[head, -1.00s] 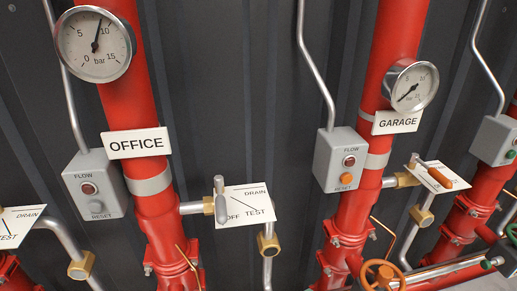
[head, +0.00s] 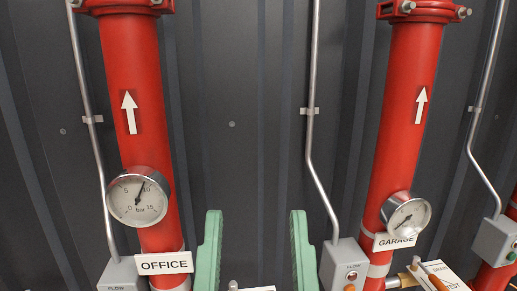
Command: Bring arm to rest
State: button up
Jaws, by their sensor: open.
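My gripper (head: 255,252) shows at the bottom middle of the head view as two green fingers, spread wide apart and empty. It stands between the OFFICE pipe and the GARAGE pipe, with dark wall behind it. The fingers reach up from the lower edge; the rest of the arm is out of view. A small part of the OFFICE drain/test valve (head: 234,286) shows low between the fingers. The right finger appears close to the GARAGE flow box in the picture; I cannot tell the gap in depth.
The red OFFICE pipe (head: 140,90) carries a gauge (head: 138,199) and sign (head: 164,263). The red GARAGE pipe (head: 410,95) carries a gauge (head: 405,217) and sign (head: 397,242). A grey flow box (head: 342,266) stands right of the fingers. The dark wall (head: 232,90) above them is clear.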

notch_tip(320, 180, up, 19)
jog(key=p, duration=1.4)
jog(key=shift+f+p, duration=0.15)
jog(key=shift+p, duration=0.15)
